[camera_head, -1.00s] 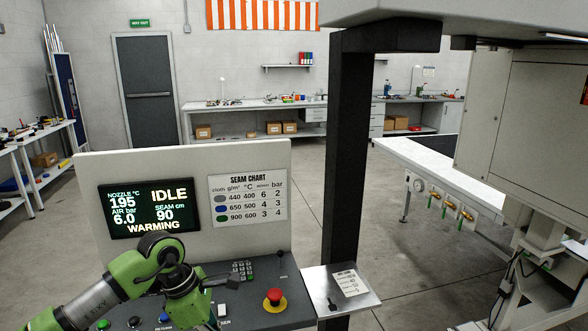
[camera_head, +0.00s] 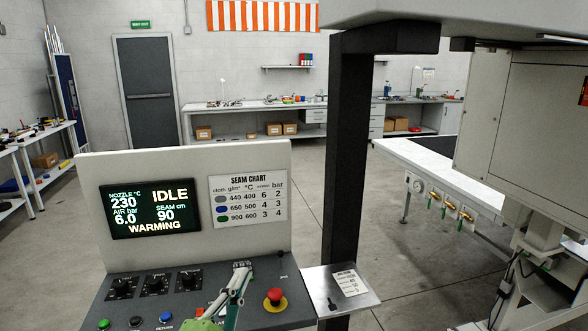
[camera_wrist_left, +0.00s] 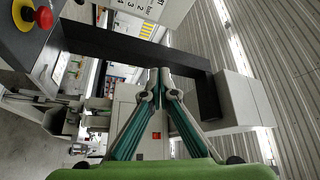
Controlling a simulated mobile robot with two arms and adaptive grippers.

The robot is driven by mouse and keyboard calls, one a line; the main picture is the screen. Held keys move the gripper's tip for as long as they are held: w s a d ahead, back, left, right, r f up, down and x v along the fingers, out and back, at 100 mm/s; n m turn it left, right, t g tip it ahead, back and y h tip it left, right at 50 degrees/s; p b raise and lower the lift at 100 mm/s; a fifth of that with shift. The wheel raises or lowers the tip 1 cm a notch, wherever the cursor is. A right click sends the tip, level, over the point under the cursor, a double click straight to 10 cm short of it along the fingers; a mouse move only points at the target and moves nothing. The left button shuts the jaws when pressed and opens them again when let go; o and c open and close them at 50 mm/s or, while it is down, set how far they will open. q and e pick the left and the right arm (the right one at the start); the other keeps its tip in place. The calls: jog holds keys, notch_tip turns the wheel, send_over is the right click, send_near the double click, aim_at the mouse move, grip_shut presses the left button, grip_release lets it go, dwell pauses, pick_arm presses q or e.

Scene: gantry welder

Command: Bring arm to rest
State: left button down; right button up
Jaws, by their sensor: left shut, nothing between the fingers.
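My left gripper (camera_head: 241,270) rises from the bottom edge of the head view, over the control panel (camera_head: 190,295), with a bit of my green arm below it. Its fingers are together and empty. In the left wrist view the closed fingertips (camera_wrist_left: 160,73) meet in the middle, with nothing between them. My right gripper is not in view.
The console screen (camera_head: 149,208) reads IDLE, nozzle 230, WARMING. A red emergency button (camera_head: 274,295) sits just right of the gripper; it also shows in the left wrist view (camera_wrist_left: 43,17). A black post (camera_head: 344,150) and a small side shelf (camera_head: 342,289) stand further right.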

pick_arm(q)
jog(key=s+a+f+n+g+y, duration=0.35)
jog(key=s+a+f+n, duration=0.2)
jog(key=f, duration=0.45)
jog(key=s+a+f+n+g+y, duration=0.3)
jog(key=s+a+f+n+g, duration=0.25)
jog(key=f, duration=0.55)
jog(key=s+f+n+g, duration=0.1)
jog(key=s+f+g, duration=0.15)
jog(key=s, duration=0.45)
jog(key=s+d+f+n+g+h, duration=0.1)
jog(key=s+f+g, duration=0.1)
jog(key=s+f, duration=0.3)
jog(key=s+f+n+g, duration=0.1)
jog(key=s+f+g, duration=0.15)
jog(key=s, duration=0.55)
notch_tip(320, 180, down, 25)
jog(key=g+b, duration=0.1)
jog(key=b, duration=0.1)
jog(key=s+a+f+g+b, duration=0.1)
jog(key=s+a+f, duration=0.2)
jog(key=s+f, duration=1.5)
jog(key=shift+f+g, duration=0.4)
jog(key=shift+f, duration=0.4)
